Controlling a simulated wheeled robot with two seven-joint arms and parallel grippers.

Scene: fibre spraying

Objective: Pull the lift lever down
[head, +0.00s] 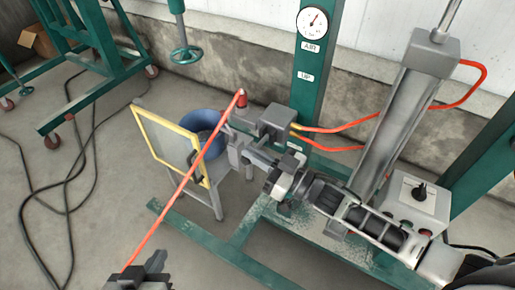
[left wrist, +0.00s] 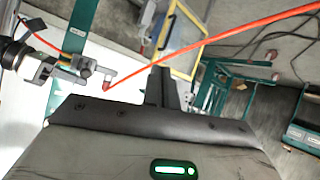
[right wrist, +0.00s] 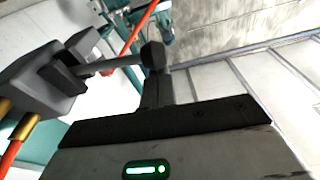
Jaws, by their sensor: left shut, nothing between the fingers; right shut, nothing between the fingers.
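A grey valve block (head: 275,122) with orange hoses is mounted on the green post. It also shows in the right wrist view (right wrist: 50,90), where a grey lever bar (right wrist: 115,67) runs right from it to a dark, rounded end. My right gripper (head: 252,155) is shut and empty, just below the block in the head view. In the right wrist view its fingers (right wrist: 153,88) overlap that dark end; I cannot tell whether they touch. My left gripper (head: 140,272) is shut and empty at the bottom left, well away from the block; its fingers show in its wrist view (left wrist: 158,90).
A taut orange line (head: 180,185) slants from a red cone (head: 241,99) beside the block towards my left gripper. A control box (head: 417,200) is at right. Cables cross the left floor.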

